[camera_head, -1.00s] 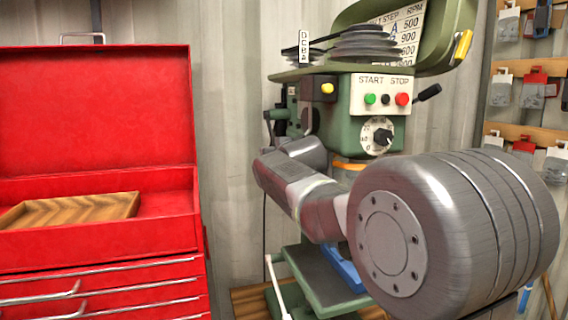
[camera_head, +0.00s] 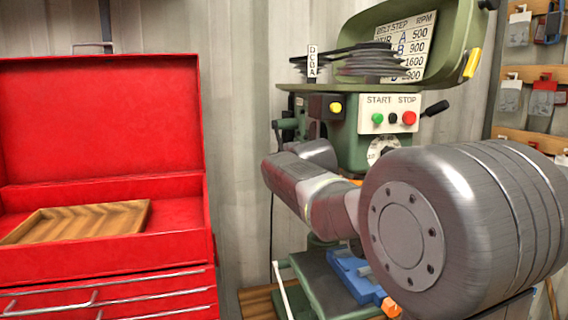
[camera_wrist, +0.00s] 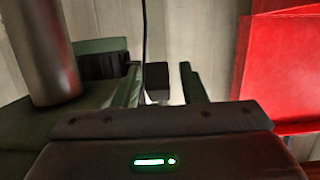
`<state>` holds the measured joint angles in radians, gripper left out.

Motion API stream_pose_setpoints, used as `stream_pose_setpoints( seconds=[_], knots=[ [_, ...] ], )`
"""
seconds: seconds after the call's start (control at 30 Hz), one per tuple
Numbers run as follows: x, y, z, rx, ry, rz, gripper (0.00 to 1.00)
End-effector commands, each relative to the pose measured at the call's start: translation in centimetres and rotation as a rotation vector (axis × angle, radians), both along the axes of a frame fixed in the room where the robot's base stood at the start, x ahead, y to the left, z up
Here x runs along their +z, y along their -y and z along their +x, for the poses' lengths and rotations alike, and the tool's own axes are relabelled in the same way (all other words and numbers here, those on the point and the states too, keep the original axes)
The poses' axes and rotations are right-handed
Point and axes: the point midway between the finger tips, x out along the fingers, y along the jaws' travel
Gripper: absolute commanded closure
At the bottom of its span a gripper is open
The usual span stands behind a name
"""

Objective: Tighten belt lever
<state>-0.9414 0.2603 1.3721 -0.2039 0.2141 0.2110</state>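The green drill press (camera_head: 348,150) stands in the middle of the head view with its belt cover raised. Black belts and stepped pulleys (camera_head: 372,60) show under the cover. A black-handled lever (camera_head: 435,107) sticks out on the right of its head. A dark part (camera_head: 277,128) juts out on the left side; I cannot tell which is the belt lever. In the wrist view, my gripper (camera_wrist: 163,85) is open, its two dark fingers apart. A small black block (camera_wrist: 157,76) shows between them, with clear gaps; contact cannot be told. The gripper is hidden in the head view.
A red tool chest (camera_head: 100,120) with a wooden tray (camera_head: 80,221) stands at left. A blue vise (camera_head: 352,275) sits on the press table below my arm. A grey cylinder (camera_wrist: 45,50) is close by in the wrist view.

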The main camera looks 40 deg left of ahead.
Motion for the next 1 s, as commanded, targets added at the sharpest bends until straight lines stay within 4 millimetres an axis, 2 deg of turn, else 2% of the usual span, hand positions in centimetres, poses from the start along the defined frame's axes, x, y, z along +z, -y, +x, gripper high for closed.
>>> stream_pose_setpoints(
  seconds=[0.37,1.0],
  knots=[
    [0.1,0.7,-0.6,0.0,-0.001,-0.001,0.62],
    [3.0,8.9,-7.1,0.0,0.001,0.001,0.62]
  ],
)
